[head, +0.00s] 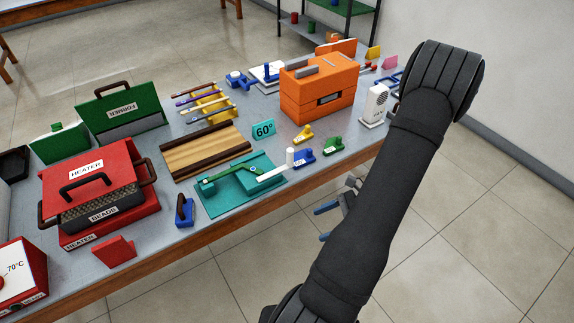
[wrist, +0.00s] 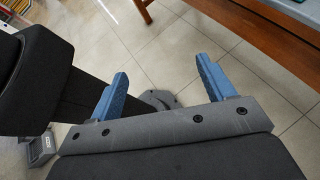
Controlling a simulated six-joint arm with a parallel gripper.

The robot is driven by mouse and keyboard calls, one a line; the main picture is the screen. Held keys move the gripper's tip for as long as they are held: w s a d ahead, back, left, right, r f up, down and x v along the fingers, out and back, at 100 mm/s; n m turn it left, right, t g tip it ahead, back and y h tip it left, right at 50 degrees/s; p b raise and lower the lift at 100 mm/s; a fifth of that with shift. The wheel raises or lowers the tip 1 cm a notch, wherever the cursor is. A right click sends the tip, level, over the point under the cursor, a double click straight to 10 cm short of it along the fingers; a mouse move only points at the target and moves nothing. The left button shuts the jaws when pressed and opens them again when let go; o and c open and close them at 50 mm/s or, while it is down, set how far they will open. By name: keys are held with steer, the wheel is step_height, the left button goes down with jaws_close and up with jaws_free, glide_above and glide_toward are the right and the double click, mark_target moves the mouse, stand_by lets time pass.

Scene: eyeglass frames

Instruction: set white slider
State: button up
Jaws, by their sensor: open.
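A teal fixture (head: 215,202) lies near the front edge of the table. A green bar (head: 219,174) and a white bar (head: 271,174) cross it; the white bar, which looks like the white slider, points to the right end. A white upright peg (head: 290,156) stands by that end, beside a small blue block (head: 304,158). My gripper (head: 325,222) is open and empty, off the table's front edge and right of the fixture, partly hidden behind my arm. In the wrist view its blue fingers (wrist: 162,68) are spread apart over the floor.
A teal "60°" sign (head: 263,130) stands behind the fixture. Yellow (head: 303,135) and green (head: 333,146) small blocks sit to its right. An orange box (head: 318,88) is farther back, a red heater (head: 98,190) at left. The floor in front of the table is clear.

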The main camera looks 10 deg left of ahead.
steer(key=w+n, duration=0.1)
steer(key=w+r+n+h, duration=0.1)
steer(key=w+a+n+g+h, duration=0.1)
steer(key=shift+w+r, duration=0.1)
steer(key=shift+r, duration=0.1)
steer(key=c, duration=0.6)
step_height(320, 180, up, 18)
steer(key=r+n+t+h, duration=0.1)
steer(key=n+t+h, duration=0.5)
steer(key=n+h, duration=0.35)
glide_above(290, 158)
steer(key=w, duration=0.1)
steer(key=shift+n, duration=0.35)
step_height(290, 158, down, 18)
steer(key=shift+w+a+r, duration=0.1)
jaws_close()
